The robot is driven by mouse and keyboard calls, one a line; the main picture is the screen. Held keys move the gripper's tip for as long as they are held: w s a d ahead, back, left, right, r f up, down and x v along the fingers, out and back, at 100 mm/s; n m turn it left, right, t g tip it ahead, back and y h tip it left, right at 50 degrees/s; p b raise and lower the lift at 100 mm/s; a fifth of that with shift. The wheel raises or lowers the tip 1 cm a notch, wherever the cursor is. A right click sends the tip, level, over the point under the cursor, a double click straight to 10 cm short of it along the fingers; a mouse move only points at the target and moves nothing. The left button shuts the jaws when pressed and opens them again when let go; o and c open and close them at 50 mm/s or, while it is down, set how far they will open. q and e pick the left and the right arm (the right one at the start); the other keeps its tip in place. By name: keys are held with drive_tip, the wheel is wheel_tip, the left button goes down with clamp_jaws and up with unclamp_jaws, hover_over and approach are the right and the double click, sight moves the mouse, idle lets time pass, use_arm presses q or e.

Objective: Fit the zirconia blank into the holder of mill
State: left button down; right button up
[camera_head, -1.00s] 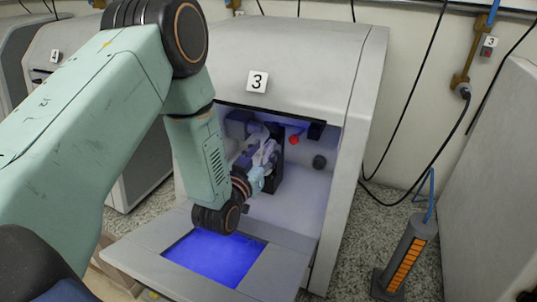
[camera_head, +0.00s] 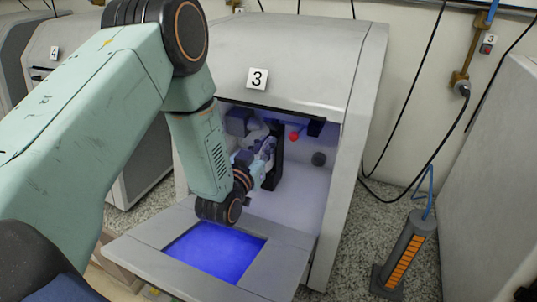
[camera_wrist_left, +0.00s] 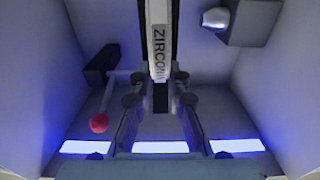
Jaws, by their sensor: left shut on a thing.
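The zirconia blank (camera_wrist_left: 158,40) shows edge-on in the left wrist view, a pale upright band with part of its "ZIRCON" label readable. My left gripper (camera_wrist_left: 158,108) is shut on it, with fingers on both sides. In the head view my left gripper (camera_head: 262,150) is inside the open chamber of mill 3 (camera_head: 315,190), beside a dark upright piece (camera_head: 278,158) that may be the holder. My forearm and the gripper hide part of the chamber. I cannot tell whether the blank touches the holder. My right gripper is not in view.
A lit orange stack (camera_head: 402,262) stands on the floor at right.

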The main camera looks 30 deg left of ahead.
use_arm(q)
drive_tip(key=shift+d, duration=0.1)
idle(0.3)
drive_tip(key=shift+s+r, duration=0.1)
drive_tip(key=shift+s+r, duration=0.1)
drive_tip(key=shift+r, duration=0.1)
drive_tip(key=s+r+p, duration=0.3)
drive_tip(key=s+r, duration=0.4)
drive_tip(key=s, duration=0.6)
drive_tip(key=shift+s+d+r, duration=0.15)
drive_tip(key=shift+s+d, duration=0.05)
drive_tip(key=shift+d, duration=0.1)
drive_tip(key=shift+s, duration=0.1)
